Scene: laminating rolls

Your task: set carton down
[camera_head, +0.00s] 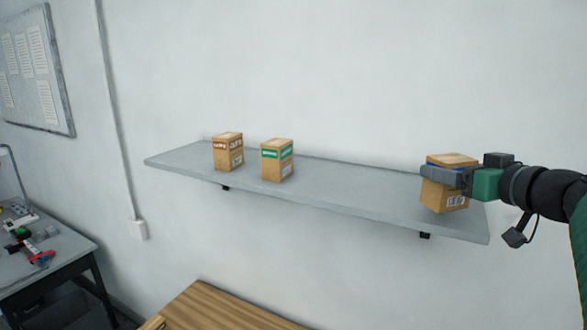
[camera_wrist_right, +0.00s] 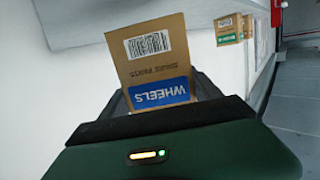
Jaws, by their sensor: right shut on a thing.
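A brown carton (camera_head: 446,195) with a blue label is at the right end of the grey wall shelf (camera_head: 345,195) in the head view. My right gripper (camera_head: 438,176) is shut on this carton near its top, reaching in from the right. In the right wrist view the carton (camera_wrist_right: 155,50) shows a blue "WHEELS" label and a barcode. The carton looks upright at the shelf; I cannot tell whether its base touches the surface. My left gripper is not in view.
Two more cartons stand on the shelf's left half, one with a brown label (camera_head: 228,152) and one with a green label (camera_head: 277,160). The shelf between them and the held carton is clear. A wooden table (camera_head: 215,310) is below, and a cluttered desk (camera_head: 50,262) is at left.

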